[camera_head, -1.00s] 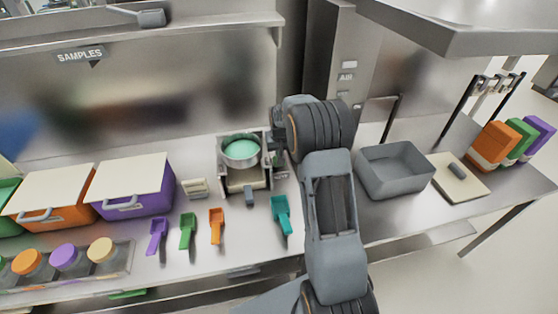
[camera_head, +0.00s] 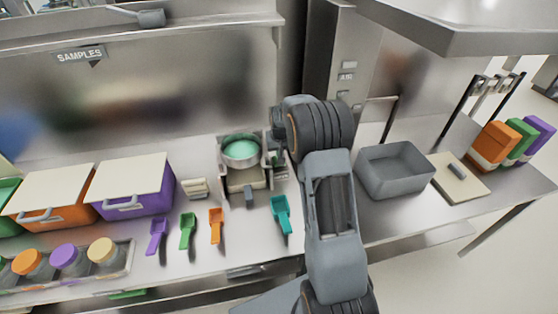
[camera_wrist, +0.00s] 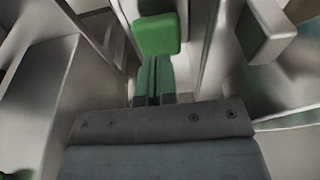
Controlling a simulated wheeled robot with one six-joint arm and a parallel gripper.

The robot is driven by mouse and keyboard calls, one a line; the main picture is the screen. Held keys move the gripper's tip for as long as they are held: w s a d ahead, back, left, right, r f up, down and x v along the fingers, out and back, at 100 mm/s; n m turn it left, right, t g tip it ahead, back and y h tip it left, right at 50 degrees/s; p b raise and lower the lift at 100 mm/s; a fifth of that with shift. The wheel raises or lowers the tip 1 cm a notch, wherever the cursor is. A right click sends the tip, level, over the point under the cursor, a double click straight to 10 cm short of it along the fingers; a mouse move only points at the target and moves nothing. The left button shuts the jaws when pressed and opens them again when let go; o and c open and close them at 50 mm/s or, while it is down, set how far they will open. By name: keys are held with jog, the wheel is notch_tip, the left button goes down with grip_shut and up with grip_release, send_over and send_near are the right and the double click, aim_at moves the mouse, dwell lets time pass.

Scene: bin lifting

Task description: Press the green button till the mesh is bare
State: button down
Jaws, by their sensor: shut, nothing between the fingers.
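The green button (camera_wrist: 157,34) shows as a rounded square at the top of the wrist view. My gripper (camera_wrist: 153,62) is shut, its two fingers side by side and pointing at the button. The tips meet the button's lower edge in the picture; I cannot tell if they touch it. In the head view my arm hides most of the gripper. The round sieve (camera_head: 241,162) sits in a metal stand left of my wrist. Teal material (camera_head: 241,149) still covers much of its inside, so most of the mesh is hidden. A pale tray (camera_head: 246,179) is below it.
Purple, green, orange and teal scoops (camera_head: 281,214) lie in front of the stand. A grey open bin (camera_head: 394,172) stands right of my arm. Lidded purple (camera_head: 134,202) and orange boxes stand left, behind capped jars. A shelf overhangs at upper right.

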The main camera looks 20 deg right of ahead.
jog(key=shift+f, duration=0.1)
jog(key=shift+f+b, duration=1.3)
jog(key=shift+f, duration=0.25)
jog(key=shift+r+p, duration=0.6)
jog(key=shift+r, duration=0.45)
jog(key=shift+f, duration=0.15)
jog(key=shift+b, duration=0.35)
dwell(1.0)
dwell(0.5)
